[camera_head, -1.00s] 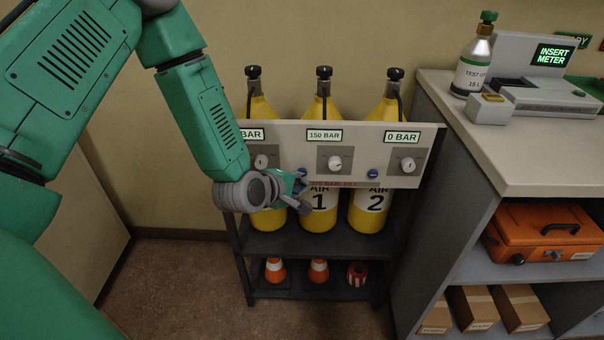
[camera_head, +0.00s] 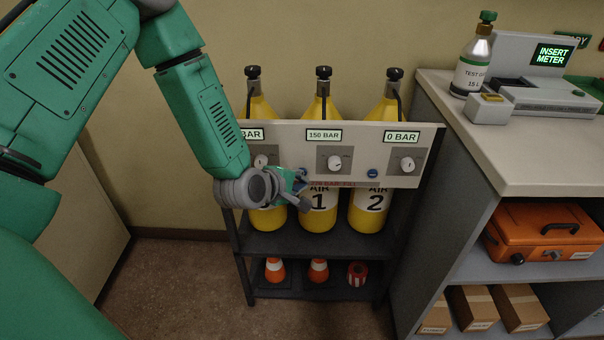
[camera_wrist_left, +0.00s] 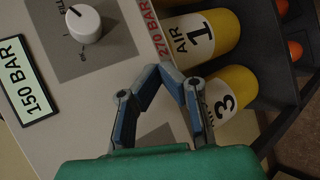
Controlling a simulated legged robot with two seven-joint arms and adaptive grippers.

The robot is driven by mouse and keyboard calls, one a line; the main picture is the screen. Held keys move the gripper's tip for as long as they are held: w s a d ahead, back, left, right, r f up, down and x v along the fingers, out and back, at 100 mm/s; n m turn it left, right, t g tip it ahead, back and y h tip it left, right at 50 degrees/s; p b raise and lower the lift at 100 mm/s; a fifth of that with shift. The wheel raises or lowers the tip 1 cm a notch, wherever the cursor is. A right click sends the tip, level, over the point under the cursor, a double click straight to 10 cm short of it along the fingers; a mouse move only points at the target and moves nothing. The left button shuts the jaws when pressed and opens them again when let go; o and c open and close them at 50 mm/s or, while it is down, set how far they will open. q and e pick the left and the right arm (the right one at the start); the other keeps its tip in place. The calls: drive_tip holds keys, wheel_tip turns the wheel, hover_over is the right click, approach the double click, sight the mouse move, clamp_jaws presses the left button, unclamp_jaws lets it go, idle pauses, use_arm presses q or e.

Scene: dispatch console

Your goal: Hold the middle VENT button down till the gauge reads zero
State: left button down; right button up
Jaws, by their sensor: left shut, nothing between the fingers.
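The grey-white panel (camera_head: 270,137) stands in front of the yellow cylinders. Its middle display (camera_head: 324,135) reads 150 BAR, also in the left wrist view (camera_wrist_left: 27,85). The middle knob (camera_head: 335,162) is right of a blue button (camera_head: 301,173), which my left gripper (camera_head: 303,190) partly covers. The gripper's fingers are shut and empty, with the tips (camera_wrist_left: 162,76) close to the panel's lower part. I cannot tell whether they touch the button; it is hidden in the wrist view. My right gripper is not in view.
The right display (camera_head: 401,137) reads 0 BAR, with another blue button (camera_head: 372,173) below left of it. The left display (camera_head: 252,134) is partly hidden by my arm. A dark rack (camera_head: 272,241) holds the cylinders. A counter (camera_head: 520,160) stands close on the right.

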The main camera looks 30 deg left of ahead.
use_arm(q)
drive_tip(key=shift+w+r, duration=0.1)
drive_tip(key=shift+w, duration=0.05)
idle(0.5)
drive_tip(key=shift+w+a, duration=0.15)
drive_tip(key=shift+a, duration=0.05)
drive_tip(key=shift+w+a, duration=0.2)
drive_tip(key=shift+w, duration=0.2)
idle(1.7)
drive_tip(key=shift+s, duration=0.15)
drive_tip(key=shift+s+d+p, duration=0.3)
drive_tip(key=shift+s+d, duration=0.1)
drive_tip(key=shift+s, duration=0.2)
drive_tip(key=shift+s+d, duration=0.45)
drive_tip(key=shift+s, duration=0.25)
drive_tip(key=shift+s+d, duration=0.45)
drive_tip(key=shift+s, duration=0.3)
drive_tip(key=shift+s+d, duration=0.45)
drive_tip(key=shift+s, duration=0.25)
